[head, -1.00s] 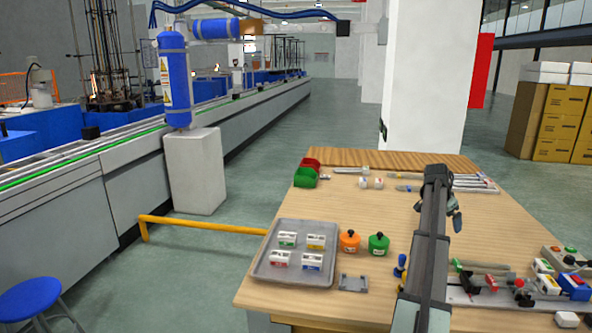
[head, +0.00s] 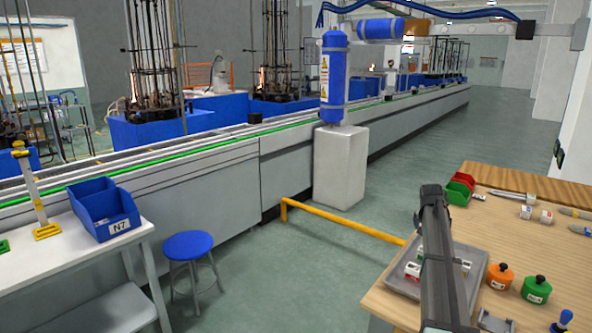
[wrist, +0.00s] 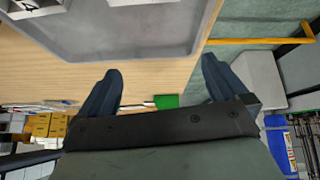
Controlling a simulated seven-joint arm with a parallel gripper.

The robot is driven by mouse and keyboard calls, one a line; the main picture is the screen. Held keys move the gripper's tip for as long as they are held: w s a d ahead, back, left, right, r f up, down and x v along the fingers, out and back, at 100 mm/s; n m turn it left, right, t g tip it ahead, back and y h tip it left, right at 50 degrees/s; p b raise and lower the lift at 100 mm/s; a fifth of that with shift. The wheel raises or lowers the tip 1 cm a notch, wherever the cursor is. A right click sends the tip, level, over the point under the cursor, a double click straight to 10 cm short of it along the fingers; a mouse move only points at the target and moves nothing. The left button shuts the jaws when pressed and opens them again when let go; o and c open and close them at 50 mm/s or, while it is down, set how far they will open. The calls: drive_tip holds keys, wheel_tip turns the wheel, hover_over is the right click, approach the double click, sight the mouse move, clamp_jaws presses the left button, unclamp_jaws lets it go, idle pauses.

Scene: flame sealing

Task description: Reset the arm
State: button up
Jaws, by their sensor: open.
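My arm (head: 437,250) reaches across the wooden workbench (head: 505,235) at the right of the head view and covers part of the grey tray (head: 483,268). Its gripper end is not clear there. In the wrist view my gripper (wrist: 162,70) has its two dark fingers wide apart with nothing between them. The grey tray also shows in the wrist view (wrist: 130,45), near the fingers. White blocks lie in the tray, partly hidden by my arm.
Beside the tray stand an orange pot (head: 499,277) and a green pot (head: 536,289). Red and green bins (head: 458,190) sit at the bench's far left corner. A yellow rail (head: 345,219) runs low off the bench. A blue stool (head: 188,246) stands on open floor.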

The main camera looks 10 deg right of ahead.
drive_tip(key=w+a+f+n+t+y, duration=0.1)
drive_tip(key=w+a+n, duration=0.3)
drive_tip(key=a, duration=1.1)
drive_tip(key=w+a+f+n+t+y, duration=0.1)
drive_tip(key=w+a+f+n, duration=0.15)
drive_tip(key=w+a, duration=0.8)
drive_tip(key=s+a+f+n, duration=0.1)
drive_tip(key=s+a+f, duration=0.15)
drive_tip(key=a, duration=0.25)
drive_tip(key=s+a+f+n+y, duration=0.1)
drive_tip(key=s+a+f, duration=0.15)
drive_tip(key=a, duration=0.25)
drive_tip(key=s+a+f, duration=0.2)
drive_tip(key=a+f, duration=0.2)
drive_tip(key=a, duration=0.1)
drive_tip(key=s+f+g+y, duration=0.1)
drive_tip(key=s+f+g, duration=0.5)
drive_tip(key=s+f, duration=2.35)
drive_tip(key=s+f+g, duration=0.2)
drive_tip(key=s+f, duration=0.2)
drive_tip(key=s, duration=0.9)
drive_tip(key=s+f+g, duration=0.3)
drive_tip(key=s+f, duration=0.1)
drive_tip(key=s, duration=1)
drive_tip(key=s+a+f+g, duration=0.1)
drive_tip(key=s+f, duration=0.3)
drive_tip(key=s, duration=0.9)
drive_tip(key=shift+s+m+g+y, duration=0.15)
drive_tip(key=shift+m+g+y, duration=0.3)
drive_tip(key=shift+g, duration=0.35)
